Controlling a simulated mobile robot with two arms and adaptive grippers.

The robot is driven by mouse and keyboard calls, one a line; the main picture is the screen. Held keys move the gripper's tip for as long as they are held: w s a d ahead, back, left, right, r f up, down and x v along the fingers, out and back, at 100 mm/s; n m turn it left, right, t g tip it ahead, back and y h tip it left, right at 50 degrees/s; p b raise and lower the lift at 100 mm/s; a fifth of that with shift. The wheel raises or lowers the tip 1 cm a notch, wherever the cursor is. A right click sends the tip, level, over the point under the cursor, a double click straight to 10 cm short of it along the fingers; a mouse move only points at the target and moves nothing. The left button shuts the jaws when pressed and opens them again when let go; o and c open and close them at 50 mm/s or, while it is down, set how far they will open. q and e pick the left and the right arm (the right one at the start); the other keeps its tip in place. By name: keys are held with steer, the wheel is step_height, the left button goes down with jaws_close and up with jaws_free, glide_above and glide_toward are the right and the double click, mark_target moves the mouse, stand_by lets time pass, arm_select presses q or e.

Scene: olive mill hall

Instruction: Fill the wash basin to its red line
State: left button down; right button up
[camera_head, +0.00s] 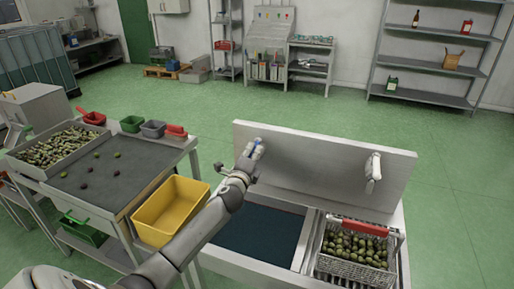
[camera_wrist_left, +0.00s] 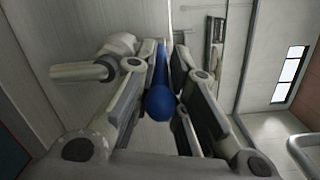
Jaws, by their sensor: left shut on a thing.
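The wash basin (camera_head: 308,250) stands at the lower middle of the head view, with a tall pale back panel. My left gripper (camera_head: 252,152) is at the left part of the back panel, shut on a blue tap handle (camera_wrist_left: 160,103). The handle sits between the fingers in the left wrist view, beside a pale metal tap body (camera_wrist_left: 85,71). A second pale fitting (camera_head: 373,172) is on the panel further right. My right gripper is not in view.
A wire basket (camera_head: 345,268) of olives with a red handle sits at the basin's right. A yellow crate (camera_head: 172,208) hangs beside the sorting table (camera_head: 100,178) at left. Open green floor (camera_head: 300,105) lies behind the basin; shelves line the far wall.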

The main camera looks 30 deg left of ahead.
arm_select(q)
steer(key=shift+s+a+m+t+h, duration=0.1)
steer(key=shift+a+m+t+h, duration=0.25)
steer(key=shift+m+h, duration=0.45)
steer(key=c, duration=1.5)
jaws_free()
steer(key=shift+a, duration=0.1)
steer(key=shift+o, duration=0.2)
steer(key=shift+s+d+f, duration=0.1)
steer(key=shift+s+d, duration=0.1)
steer(key=shift+s, duration=0.35)
steer(key=v, duration=1.1)
steer(key=shift+a, duration=0.1)
